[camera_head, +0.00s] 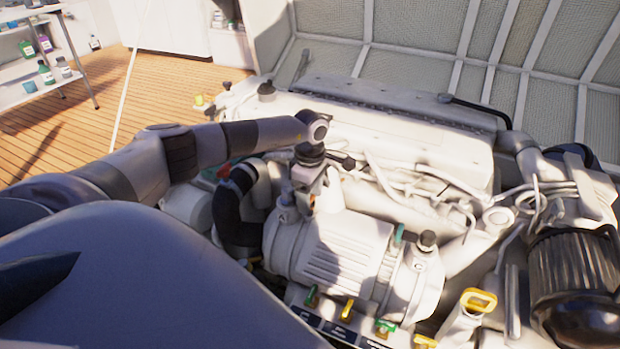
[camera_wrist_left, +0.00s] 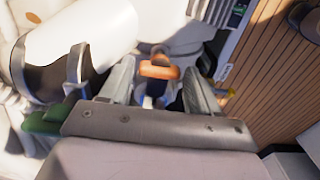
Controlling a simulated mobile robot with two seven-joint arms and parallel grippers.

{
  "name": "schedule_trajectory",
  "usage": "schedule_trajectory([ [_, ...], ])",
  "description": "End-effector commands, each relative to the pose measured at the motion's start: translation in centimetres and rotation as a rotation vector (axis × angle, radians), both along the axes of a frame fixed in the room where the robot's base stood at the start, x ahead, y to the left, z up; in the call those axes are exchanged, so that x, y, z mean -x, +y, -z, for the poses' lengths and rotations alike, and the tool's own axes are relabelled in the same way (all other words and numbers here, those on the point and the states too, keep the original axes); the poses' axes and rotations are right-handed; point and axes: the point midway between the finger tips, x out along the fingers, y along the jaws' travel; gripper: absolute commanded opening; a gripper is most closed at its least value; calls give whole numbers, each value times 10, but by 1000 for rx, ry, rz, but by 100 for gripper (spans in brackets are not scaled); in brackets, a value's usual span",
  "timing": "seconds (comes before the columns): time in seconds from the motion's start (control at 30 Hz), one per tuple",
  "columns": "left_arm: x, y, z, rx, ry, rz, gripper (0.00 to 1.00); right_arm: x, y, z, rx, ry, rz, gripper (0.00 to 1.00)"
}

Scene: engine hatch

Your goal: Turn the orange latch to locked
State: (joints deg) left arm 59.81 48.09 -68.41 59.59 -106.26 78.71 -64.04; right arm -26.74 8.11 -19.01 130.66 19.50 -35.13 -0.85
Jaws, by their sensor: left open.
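The orange latch (camera_wrist_left: 162,71) shows in the left wrist view as a short orange bar on a darker mount. It lies between the two fingers of my left gripper (camera_wrist_left: 160,82), with visible gaps on both sides. The left gripper is open and holds nothing. In the head view my left gripper (camera_head: 308,180) points down at the left-middle part of the engine (camera_head: 400,145). The latch is hidden there behind the gripper and engine parts. I cannot tell how far the latch is turned. My right gripper is not in view.
A black hose (camera_head: 232,208) curves close left of the gripper. Yellow and green handles, including a yellow loop (camera_head: 481,299), line the engine's front. A dark ribbed filter (camera_head: 575,275) stands at right. A shelf with bottles (camera_head: 45,72) stands far left on the wooden floor (camera_head: 95,115).

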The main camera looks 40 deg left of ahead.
Motion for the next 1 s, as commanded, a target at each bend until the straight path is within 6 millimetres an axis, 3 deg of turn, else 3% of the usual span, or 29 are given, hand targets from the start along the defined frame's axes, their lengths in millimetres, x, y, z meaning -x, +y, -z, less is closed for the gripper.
schedule_trajectory([
  [0.17,0,1,-28,-1,-3,0,62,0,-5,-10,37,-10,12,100],
  [0.43,0,0,-65,-1,-2,0,62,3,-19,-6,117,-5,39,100],
  [1.0,0,0,-70,0,-1,0,62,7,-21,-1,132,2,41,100],
])
